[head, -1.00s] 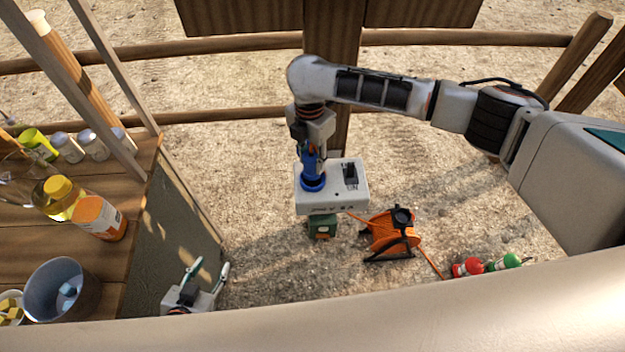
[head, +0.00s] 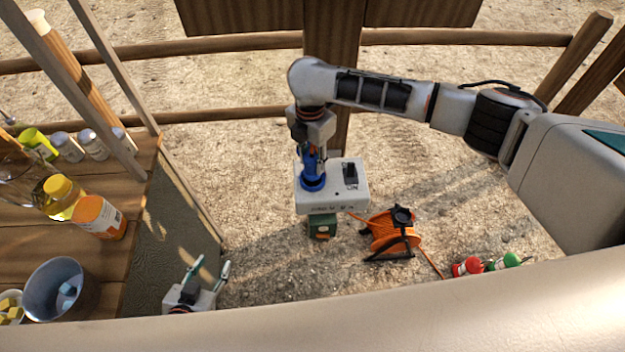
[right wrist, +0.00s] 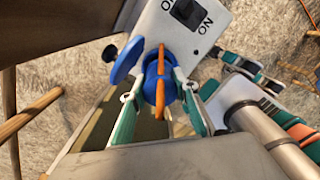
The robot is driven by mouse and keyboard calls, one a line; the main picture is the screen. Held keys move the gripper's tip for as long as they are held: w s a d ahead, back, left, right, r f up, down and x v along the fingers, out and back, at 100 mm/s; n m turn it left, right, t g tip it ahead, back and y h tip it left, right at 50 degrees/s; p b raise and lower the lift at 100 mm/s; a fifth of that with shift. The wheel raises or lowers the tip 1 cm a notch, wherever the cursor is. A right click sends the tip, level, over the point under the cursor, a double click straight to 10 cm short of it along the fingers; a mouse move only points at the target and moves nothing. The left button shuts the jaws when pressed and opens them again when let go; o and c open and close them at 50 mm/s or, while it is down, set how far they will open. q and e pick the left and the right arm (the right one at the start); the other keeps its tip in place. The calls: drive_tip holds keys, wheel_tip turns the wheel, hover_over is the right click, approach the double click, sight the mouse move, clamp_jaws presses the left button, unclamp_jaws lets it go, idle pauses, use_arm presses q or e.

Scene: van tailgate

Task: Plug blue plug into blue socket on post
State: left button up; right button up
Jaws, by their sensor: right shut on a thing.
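A white box (head: 333,200) with a black switch stands in front of the wooden post. The blue socket (head: 312,184) is on the left of its top. In the right wrist view its blue round lid (right wrist: 126,60) stands open beside the plug. My right gripper (head: 312,158) comes down from above, shut on the blue plug (right wrist: 160,82), which has an orange cable. The plug is at the socket, in line with it. The fingers hide the joint, so I cannot tell how deep it sits. My left gripper (head: 211,268) is open and empty at the lower left.
An orange cable reel (head: 392,236) stands on the gravel right of the box. A green box (head: 321,226) shows below the white box. Red and green items (head: 468,267) lie at the lower right. A wooden shelf (head: 105,262) with bottles and a metal bucket (head: 62,290) is at left.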

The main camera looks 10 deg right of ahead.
drive_tip(key=shift+f, duration=0.25)
drive_tip(key=shift+f, duration=0.35)
drive_tip(key=shift+f, duration=0.7)
drive_tip(key=o, duration=1.3)
wheel_tip(320, 180, up, 12)
drive_tip(key=shift+w+a, duration=0.1)
drive_tip(key=shift+w, duration=0.05)
